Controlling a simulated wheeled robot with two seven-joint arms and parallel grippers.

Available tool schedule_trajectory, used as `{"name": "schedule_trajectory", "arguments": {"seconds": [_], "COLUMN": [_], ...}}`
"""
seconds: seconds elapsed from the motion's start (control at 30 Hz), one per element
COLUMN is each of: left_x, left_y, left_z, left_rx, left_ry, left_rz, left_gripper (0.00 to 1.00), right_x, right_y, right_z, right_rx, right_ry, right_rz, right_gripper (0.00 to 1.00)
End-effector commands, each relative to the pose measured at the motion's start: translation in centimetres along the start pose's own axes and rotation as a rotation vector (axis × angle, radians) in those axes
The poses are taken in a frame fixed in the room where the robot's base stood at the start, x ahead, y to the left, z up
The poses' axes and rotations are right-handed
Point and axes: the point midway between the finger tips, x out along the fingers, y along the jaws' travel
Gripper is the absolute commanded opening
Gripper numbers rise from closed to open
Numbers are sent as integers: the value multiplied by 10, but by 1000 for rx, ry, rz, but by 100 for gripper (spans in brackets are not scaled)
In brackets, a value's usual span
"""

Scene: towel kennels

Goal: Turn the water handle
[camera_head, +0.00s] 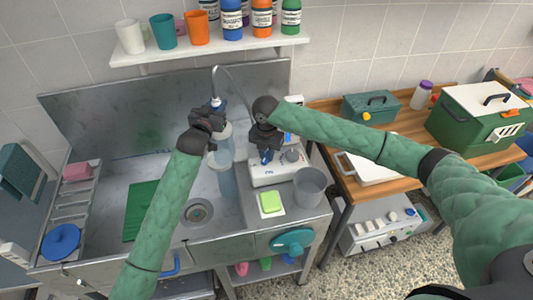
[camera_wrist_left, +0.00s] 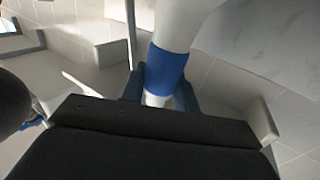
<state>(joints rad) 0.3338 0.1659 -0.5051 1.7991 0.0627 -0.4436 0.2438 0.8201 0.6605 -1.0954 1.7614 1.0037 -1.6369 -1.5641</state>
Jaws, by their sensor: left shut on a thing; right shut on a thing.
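My left gripper (camera_head: 208,118) is at the back of the metal sink, beside the thin curved spout pipe (camera_head: 214,75). In the left wrist view it is shut around a white tubular handle with a blue band (camera_wrist_left: 166,66). The top of this handle shows just above the gripper in the head view (camera_head: 216,102). My right gripper (camera_head: 266,154) points down over a white unit (camera_head: 275,172) right of the basin. It is shut at a small blue part there; the contact is mostly hidden by the gripper.
Clear bluish containers (camera_head: 227,180) stand below my left gripper. A grey cup (camera_head: 309,187) and a green sponge (camera_head: 271,202) sit on the right counter. A shelf (camera_head: 210,50) with cups and bottles hangs above. A wooden table (camera_head: 410,128) with boxes is at the right.

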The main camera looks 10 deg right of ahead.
Motion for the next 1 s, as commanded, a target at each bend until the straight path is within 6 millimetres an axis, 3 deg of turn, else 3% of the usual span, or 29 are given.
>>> {"name": "schedule_trajectory", "arguments": {"seconds": [1.0], "left_x": [0], "left_y": [0], "left_z": [-1], "left_rx": [0], "left_ry": [1], "left_rz": [0], "left_gripper": [0], "right_x": [-1], "right_y": [1], "right_z": [0], "right_rx": [838], "right_ry": [1], "right_rz": [3], "right_gripper": [0]}}
